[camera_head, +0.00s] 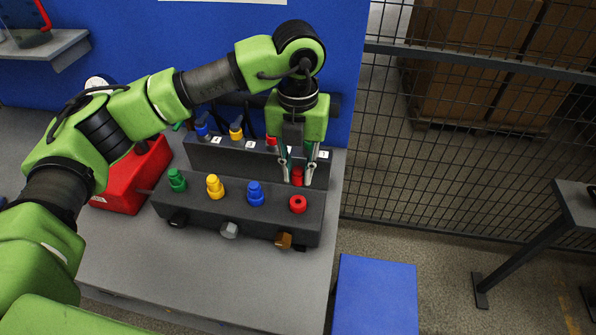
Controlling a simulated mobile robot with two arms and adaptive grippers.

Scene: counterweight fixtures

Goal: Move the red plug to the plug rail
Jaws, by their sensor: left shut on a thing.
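My left gripper (297,180) points down and is shut on the red plug (297,175), which shows between its fingertips. They are above the right end of the dark front block (237,205), just behind a red ring (298,204) with a dark centre. A green plug (177,180), a yellow plug (215,187) and a blue plug (255,194) stand upright in a row on that block. Whether the held plug touches anything beneath is unclear. My right gripper is not in view.
A dark rear panel (205,155) with white labels carries blue, yellow and red connectors; my gripper partly hides its right end. Dark, grey and brown knobs line the block's front. A red box (133,178) stands left. The grey table (200,285) is clear in front.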

